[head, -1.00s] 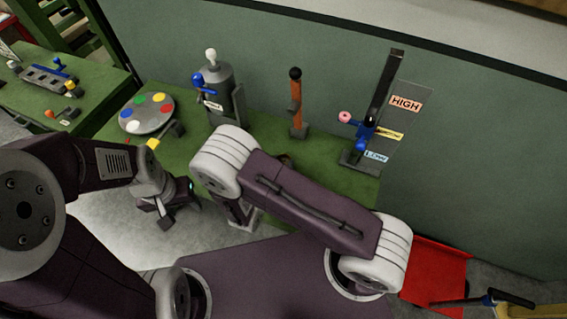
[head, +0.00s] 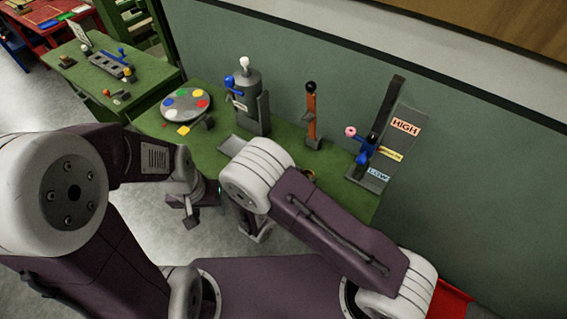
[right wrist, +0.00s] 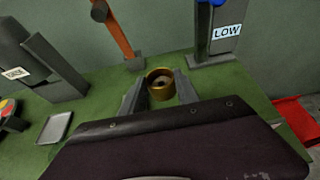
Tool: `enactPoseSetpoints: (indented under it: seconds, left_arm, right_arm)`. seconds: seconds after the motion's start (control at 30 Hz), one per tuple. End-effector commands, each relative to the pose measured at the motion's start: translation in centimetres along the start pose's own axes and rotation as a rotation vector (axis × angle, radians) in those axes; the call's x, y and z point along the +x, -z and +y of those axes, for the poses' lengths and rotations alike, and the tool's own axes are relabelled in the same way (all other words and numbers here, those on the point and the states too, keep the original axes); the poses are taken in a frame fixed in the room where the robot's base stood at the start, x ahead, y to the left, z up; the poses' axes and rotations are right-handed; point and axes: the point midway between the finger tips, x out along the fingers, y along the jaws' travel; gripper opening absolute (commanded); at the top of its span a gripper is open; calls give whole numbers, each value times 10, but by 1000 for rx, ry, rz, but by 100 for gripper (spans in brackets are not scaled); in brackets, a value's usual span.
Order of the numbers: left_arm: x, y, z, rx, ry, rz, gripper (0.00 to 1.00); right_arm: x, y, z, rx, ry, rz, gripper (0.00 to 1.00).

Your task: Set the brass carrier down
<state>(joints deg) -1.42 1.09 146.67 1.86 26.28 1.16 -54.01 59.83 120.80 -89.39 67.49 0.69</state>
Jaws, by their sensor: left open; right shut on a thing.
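The brass carrier (right wrist: 160,83) is a short round ring with a dark hollow, seen between the two grey fingers of my right gripper (right wrist: 160,92) in the right wrist view. The gripper is shut on it, over the green bench (right wrist: 88,107). I cannot tell whether the carrier touches the bench top. In the head view only a small brass edge (head: 309,174) shows beside my right arm, which hides the rest. My left gripper (head: 190,213) is open and empty, off the bench's front edge, over the grey floor.
On the bench stand a colour disc (head: 187,104), a grey cylinder device (head: 246,100), an orange lever (head: 312,115) and a HIGH/LOW slide post (head: 380,115). A small grey tray (right wrist: 55,127) lies left of the carrier. Bare green surface surrounds the carrier. The wall is close behind.

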Motion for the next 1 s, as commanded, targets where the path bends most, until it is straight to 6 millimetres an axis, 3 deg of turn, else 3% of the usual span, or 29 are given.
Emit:
enactPoseSetpoints:
  seconds: [0.13, 0.23, 0.5, 0.8, 1.0]
  left_arm:
    - [33, -3, -1, 0, 0, 0, 52]
    - [70, -7, -1, 0, 0, -1, 52]
    - [161, -17, -3, 0, 0, -1, 52]
    - [242, -25, -5, 0, 0, 0, 52]
    - [278, -29, -5, 0, 0, 0, 52]
  right_arm:
    - [7, 14, 13, -9, -37, -1, 0]
    - [11, 22, 29, -31, -97, -2, 0]
    - [9, 20, 56, -123, -323, -5, 0]
    - [-2, 17, 49, -223, -562, -9, 0]
    - [-12, 18, 36, -271, -674, -9, 0]
